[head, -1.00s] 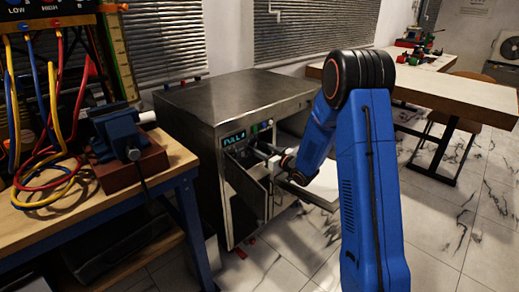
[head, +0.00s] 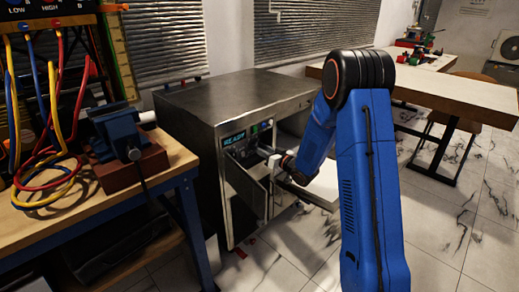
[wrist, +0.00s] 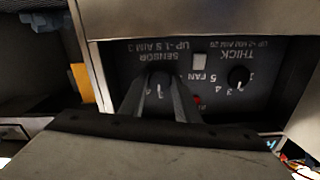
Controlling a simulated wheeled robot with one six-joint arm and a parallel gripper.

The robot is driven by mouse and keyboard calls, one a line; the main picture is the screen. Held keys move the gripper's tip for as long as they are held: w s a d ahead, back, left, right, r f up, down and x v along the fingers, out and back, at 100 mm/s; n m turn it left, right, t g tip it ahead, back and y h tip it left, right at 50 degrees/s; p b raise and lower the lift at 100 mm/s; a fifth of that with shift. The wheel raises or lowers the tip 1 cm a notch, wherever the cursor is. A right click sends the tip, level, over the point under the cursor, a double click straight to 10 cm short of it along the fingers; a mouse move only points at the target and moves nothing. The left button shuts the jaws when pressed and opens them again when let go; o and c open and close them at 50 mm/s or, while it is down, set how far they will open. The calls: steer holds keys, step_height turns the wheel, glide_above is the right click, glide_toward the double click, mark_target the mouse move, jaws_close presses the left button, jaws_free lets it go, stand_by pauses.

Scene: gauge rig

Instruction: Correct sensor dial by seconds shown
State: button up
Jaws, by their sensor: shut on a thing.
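The sensor dial (wrist: 160,84) is a dark round knob on a black panel, seen upside down in the wrist view. The print by it reads SENSOR, UP -1 S, AIM 3. My gripper (wrist: 160,92) has a finger on each side of this dial and is shut on it; the fingers hide part of the dial and its scale. The thick dial (wrist: 238,77), with a white mark, sits to the right with numbers around it. In the head view a lit display (head: 234,138) shows blue text too small to read surely.
The metal cabinet (head: 215,95) holds the panel. Its open door (head: 243,190) stands close to my gripper. A workbench (head: 60,225) with a blue vise (head: 118,130) stands at left.

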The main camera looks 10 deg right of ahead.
steer(key=m, duration=0.5)
steer(key=shift+m, duration=0.4)
stand_by(0.3)
steer(key=o, duration=1)
steer(key=v, duration=1.7)
steer(key=shift+s, duration=0.25)
steer(key=shift+d, duration=0.1)
